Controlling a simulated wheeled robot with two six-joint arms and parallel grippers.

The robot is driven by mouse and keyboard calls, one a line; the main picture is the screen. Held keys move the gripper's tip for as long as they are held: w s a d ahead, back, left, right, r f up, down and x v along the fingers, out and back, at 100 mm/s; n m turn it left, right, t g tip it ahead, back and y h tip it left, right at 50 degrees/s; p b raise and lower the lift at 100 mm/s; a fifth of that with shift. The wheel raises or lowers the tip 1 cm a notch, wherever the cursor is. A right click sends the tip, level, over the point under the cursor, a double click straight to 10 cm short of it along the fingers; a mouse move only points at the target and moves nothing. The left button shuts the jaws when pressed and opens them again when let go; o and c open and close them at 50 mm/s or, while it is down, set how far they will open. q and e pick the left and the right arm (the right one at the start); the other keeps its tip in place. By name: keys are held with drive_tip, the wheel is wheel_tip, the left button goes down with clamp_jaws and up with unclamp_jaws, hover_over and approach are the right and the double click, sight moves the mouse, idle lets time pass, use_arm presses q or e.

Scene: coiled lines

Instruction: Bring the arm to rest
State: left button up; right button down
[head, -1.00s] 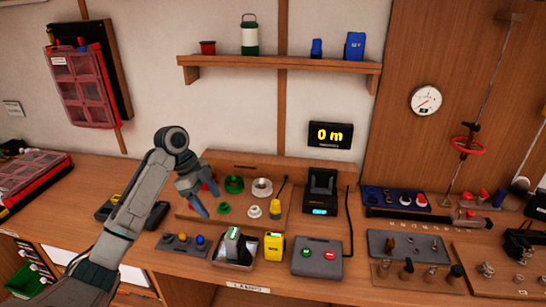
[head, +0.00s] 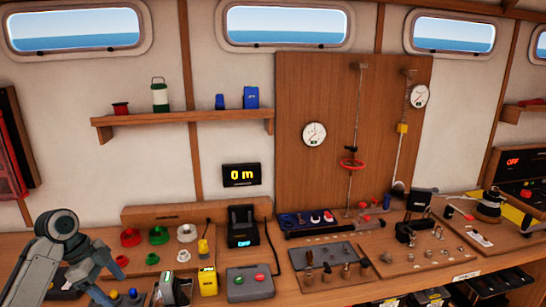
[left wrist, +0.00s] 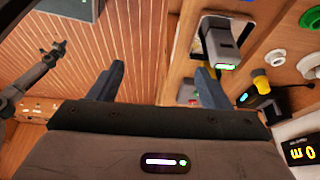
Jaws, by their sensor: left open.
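My left arm comes in at the lower left of the head view. Its gripper (head: 100,285) hangs over the left part of the bench, and it is open. In the left wrist view its two fingers (left wrist: 160,85) are spread, with nothing between them but the bench front and wooden panelling behind. A grey device with a green light (left wrist: 222,42) sits in a metal tray beyond the right finger.
The bench holds a yellow device (head: 208,282), a grey box with red and green buttons (head: 249,282), a black charger (head: 243,227) and coloured rings (head: 158,235). A shelf (head: 185,122) hangs above. A pegboard panel with a gauge (head: 314,135) stands to the right.

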use_arm(q)
drive_tip(key=s+d+f+n+y, duration=0.1)
drive_tip(key=s+d+f+n, duration=0.2)
drive_tip(key=s+d+f, duration=0.5)
drive_tip(key=s+d+f+n+y, duration=0.1)
drive_tip(key=s+d+f+n, duration=0.2)
drive_tip(key=s+f, duration=0.5)
drive_tip(key=s+d+f+n+t+y, duration=0.15)
drive_tip(key=s+n, duration=0.25)
drive_tip(key=s, duration=0.4)
drive_tip(key=s+d+f+n+t+y, duration=0.1)
drive_tip(key=s+d+n+y, duration=0.2)
drive_tip(key=s, duration=0.5)
wheel_tip(320, 180, down, 30)
drive_tip(key=w+a+n+g+h+b, duration=0.1)
drive_tip(key=a+n+b, duration=0.1)
drive_tip(key=a+b, duration=0.1)
drive_tip(key=s+f+b, duration=0.1)
drive_tip(key=s+f, duration=0.8)
drive_tip(key=f, duration=0.3)
drive_tip(key=s+a+f+g+b, duration=0.1)
drive_tip(key=s+f, duration=0.8)
drive_tip(key=f, duration=0.3)
drive_tip(key=shift+s+f, duration=0.15)
use_arm(e)
wheel_tip(320, 180, down, 5)
drive_tip(key=shift+w, duration=0.1)
